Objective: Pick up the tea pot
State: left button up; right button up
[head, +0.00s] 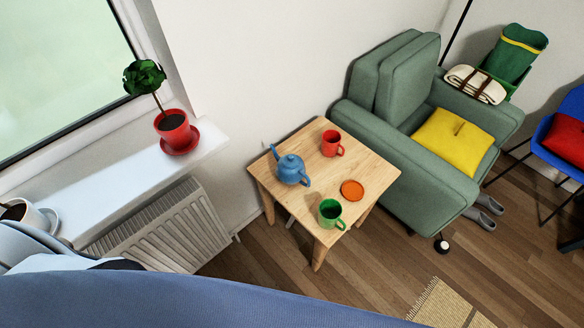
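A blue tea pot (290,169) with a lid stands upright on a small square wooden table (330,175). It is near the table's left edge, with its spout or handle reaching toward the lower right. Neither of my grippers shows in the head view, and nothing touches the tea pot except the table.
A green armchair (400,135) with a yellow cushion (453,141) stands right of the table. A radiator (155,235) and a windowsill (120,165) with a potted plant (173,126) are at left. A blue surface (150,300) fills the lower foreground. Wooden floor (385,270) is clear in front of the table.

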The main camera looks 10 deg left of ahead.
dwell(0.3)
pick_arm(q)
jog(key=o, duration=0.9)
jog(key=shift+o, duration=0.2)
